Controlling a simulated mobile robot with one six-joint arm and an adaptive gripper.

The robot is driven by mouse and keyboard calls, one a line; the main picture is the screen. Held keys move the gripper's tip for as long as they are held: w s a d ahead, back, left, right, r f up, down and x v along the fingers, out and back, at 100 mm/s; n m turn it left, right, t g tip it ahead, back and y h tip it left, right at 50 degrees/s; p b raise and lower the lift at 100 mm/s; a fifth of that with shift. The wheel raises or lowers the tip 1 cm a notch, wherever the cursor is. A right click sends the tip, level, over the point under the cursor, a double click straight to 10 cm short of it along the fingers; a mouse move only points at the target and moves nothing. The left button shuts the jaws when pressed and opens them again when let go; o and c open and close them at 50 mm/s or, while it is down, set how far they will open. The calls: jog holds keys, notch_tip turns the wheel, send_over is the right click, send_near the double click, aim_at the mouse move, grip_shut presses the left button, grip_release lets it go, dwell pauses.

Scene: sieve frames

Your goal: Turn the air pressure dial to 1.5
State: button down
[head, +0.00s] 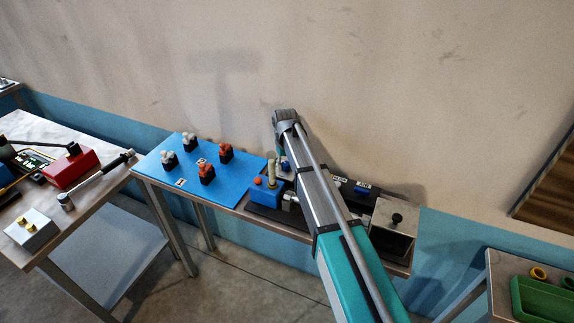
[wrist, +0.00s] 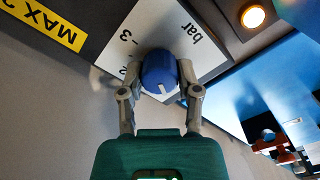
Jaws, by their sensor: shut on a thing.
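The air pressure dial is a round blue knob (wrist: 157,68) with a short white pointer mark. It sits on a white scale plate (wrist: 165,28) that reads "bar", with a 3 and part of what looks like a 2 visible. In the wrist view my gripper (wrist: 158,76) has one finger on each side of the knob and is shut on it. The white mark is on the knob's lower edge in this picture, towards my palm. The scale figure it points at is hidden. In the head view my arm covers the gripper.
A yellow label (wrist: 48,24) starting "MAX" and a lit amber lamp (wrist: 253,16) flank the plate.

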jog(key=m, duration=0.6)
jog(key=shift+w, duration=0.1)
jog(key=m, duration=0.6)
jog(key=shift+d, duration=0.1)
dwell(0.4)
jog(key=shift+c, duration=1.5)
grip_release()
jog(key=shift+r, duration=0.1)
